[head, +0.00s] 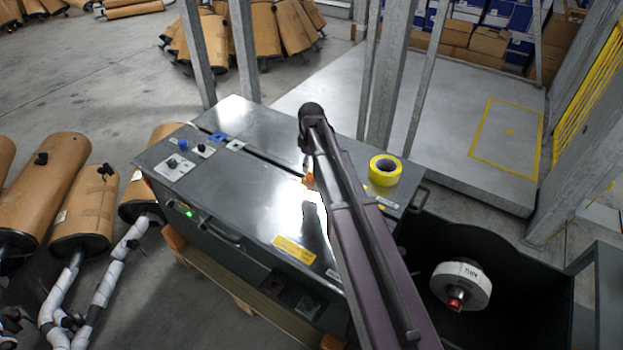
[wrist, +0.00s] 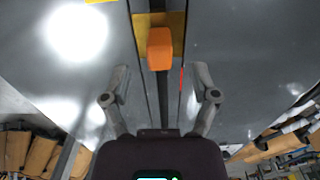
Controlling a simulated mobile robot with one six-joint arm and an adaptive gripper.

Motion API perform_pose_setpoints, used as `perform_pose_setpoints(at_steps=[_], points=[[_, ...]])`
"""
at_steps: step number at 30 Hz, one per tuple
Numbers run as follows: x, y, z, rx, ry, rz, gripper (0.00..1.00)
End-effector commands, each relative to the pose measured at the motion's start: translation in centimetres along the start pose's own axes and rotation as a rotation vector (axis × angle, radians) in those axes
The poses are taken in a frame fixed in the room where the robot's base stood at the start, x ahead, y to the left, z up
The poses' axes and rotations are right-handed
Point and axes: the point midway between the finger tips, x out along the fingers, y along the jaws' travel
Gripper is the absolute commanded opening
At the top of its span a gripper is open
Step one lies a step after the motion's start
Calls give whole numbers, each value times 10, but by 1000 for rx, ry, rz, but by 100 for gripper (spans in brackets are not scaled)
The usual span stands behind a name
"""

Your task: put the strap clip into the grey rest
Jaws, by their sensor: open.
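An orange block (wrist: 160,47), which may be the strap clip, lies over the dark slot of the machine top in the wrist view. A bit of orange (head: 308,181) also shows beside my arm in the head view, mostly hidden. My gripper (wrist: 161,78) is open and empty, its two fingers spread to either side of the slot, with the orange block ahead between them. My arm hides the gripper in the head view. I cannot tell for sure which part is the grey rest; a small pale square fitting (head: 236,145) sits at the slot's far end.
The machine's metal top (head: 225,185) is largely clear. A yellow tape roll (head: 385,170) stands right of my arm. A blue fitting (head: 217,137) and a knob panel (head: 174,167) sit at the left. A black bin (head: 520,295) holds a white reel (head: 461,286).

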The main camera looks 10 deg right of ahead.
Motion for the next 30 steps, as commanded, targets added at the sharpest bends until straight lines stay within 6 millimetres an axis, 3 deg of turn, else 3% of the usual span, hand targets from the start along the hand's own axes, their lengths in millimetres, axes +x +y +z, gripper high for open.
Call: perform_pose_setpoints(at_steps=[14,30], points=[[4,0,-1,-1,0,0,77],[43,0,-2,-2,0,0,77]])
